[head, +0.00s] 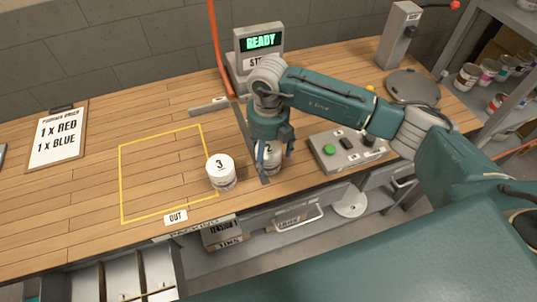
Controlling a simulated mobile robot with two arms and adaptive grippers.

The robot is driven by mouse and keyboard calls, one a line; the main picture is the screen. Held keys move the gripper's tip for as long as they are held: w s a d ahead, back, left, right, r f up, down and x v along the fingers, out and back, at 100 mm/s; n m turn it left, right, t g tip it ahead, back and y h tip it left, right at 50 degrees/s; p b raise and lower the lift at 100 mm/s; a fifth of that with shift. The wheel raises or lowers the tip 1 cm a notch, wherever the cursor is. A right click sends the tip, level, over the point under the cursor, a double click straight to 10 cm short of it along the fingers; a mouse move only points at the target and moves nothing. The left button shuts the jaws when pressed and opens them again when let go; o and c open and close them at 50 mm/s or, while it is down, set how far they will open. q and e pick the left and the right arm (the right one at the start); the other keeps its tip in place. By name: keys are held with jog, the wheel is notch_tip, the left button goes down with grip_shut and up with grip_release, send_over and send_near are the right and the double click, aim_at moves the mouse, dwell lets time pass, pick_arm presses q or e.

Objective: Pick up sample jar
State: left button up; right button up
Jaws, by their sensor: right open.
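A white-lidded jar marked 3 (221,177) stands upright at the right edge of the yellow outlined area on the wooden counter. A second jar, marked 2 (271,162), stands to its right, partly hidden by my right gripper. My right gripper (270,158) points down over the jar marked 2, with its open fingers around or just beside it. I cannot tell whether the fingers touch it. My left gripper is not in view.
A station with a green READY display (261,42) stands behind the gripper. A button box (346,149) with a green button is to the right. The yellow outlined area (160,173) is mostly clear. A clipboard (57,138) lies at left; a shelf of cans is at far right.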

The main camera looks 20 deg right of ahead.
jog(key=shift+c, duration=0.5)
jog(key=c, duration=1.3)
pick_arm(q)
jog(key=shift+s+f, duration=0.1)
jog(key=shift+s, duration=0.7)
pick_arm(e)
jog(key=shift+c, duration=0.2)
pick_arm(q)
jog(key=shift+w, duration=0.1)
